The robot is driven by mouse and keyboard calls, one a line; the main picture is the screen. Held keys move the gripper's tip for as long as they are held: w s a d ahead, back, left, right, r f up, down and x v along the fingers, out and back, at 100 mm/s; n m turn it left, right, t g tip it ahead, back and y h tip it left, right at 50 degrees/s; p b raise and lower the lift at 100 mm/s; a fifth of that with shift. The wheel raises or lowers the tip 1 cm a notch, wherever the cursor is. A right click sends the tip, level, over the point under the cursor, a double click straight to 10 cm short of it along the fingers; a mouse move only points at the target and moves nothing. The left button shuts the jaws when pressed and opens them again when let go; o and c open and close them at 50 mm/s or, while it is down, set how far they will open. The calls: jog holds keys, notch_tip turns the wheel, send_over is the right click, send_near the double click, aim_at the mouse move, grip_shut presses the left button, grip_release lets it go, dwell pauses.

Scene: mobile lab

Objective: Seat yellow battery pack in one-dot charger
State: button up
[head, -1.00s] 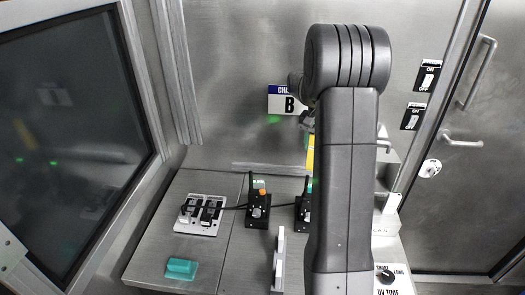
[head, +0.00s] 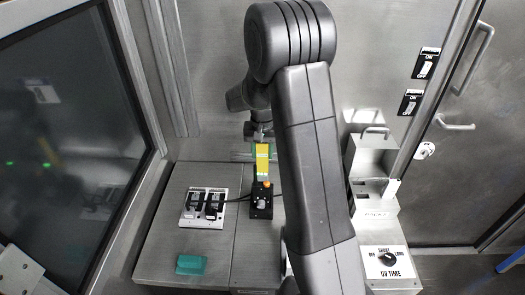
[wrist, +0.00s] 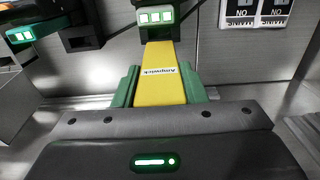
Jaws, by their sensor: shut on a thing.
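The yellow battery pack (head: 262,163) is held by my gripper (head: 262,153) over the black charger with an orange top piece (head: 261,205) in the head view. In the wrist view the pack (wrist: 160,88), with a label across it, lies between the green fingers of my gripper (wrist: 158,73). A black block with lit green squares (wrist: 156,17) shows at the pack's far end; I cannot tell whether it belongs to the pack or the charger. I cannot tell whether the pack touches the charger. No dot marks can be read. My arm hides the second charger in the head view.
A white switch panel (head: 203,206) stands left of the charger, with a teal block (head: 191,265) in front. A metal box with a slot (head: 372,190) and a UV time dial panel (head: 389,262) are at the right. The worktop (head: 160,238) left of the switch panel is bare.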

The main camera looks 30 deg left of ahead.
aim_at(262, 166)
jog(key=shift+f+b, duration=2.1)
jog(key=shift+f, duration=0.8)
jog(key=shift+f+b, duration=0.25)
jog(key=shift+b, duration=0.2)
